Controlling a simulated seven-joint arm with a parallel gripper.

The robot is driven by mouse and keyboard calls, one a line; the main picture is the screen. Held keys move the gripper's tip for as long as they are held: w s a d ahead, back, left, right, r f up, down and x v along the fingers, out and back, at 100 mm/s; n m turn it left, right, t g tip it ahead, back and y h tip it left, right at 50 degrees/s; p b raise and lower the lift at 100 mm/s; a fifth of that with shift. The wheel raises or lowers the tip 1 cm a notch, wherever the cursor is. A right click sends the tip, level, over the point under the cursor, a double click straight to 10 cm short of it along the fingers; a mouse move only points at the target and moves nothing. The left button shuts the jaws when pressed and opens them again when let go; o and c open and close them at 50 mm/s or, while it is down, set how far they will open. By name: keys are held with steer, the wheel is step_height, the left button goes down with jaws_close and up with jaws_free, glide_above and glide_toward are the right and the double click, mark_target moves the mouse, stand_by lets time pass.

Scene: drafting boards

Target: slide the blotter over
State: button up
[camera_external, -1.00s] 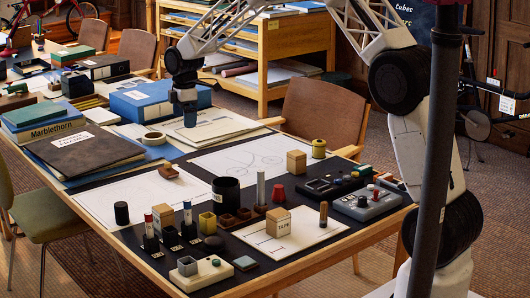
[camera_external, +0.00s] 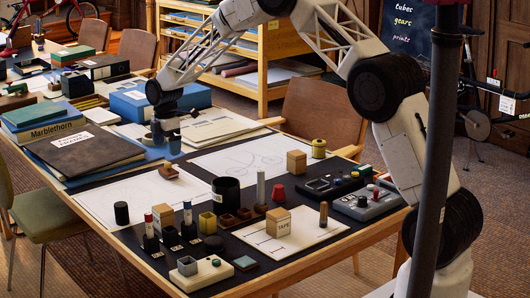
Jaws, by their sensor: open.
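Dark folders (camera_external: 82,150) are stacked to the left, and a blue box (camera_external: 128,102) stands behind. A black cup (camera_external: 226,190), small blocks and stamps crowd the front right. A second drawing sheet (camera_external: 245,158) to the right is mostly clear.

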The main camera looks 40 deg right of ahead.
mark_target(168, 163)
steer(key=shift+f, duration=0.15)
steer(key=shift+f, duration=3.75)
steer(key=c, duration=0.9)
steer(key=shift+s, duration=0.15)
steer(key=shift+s, duration=9.85)
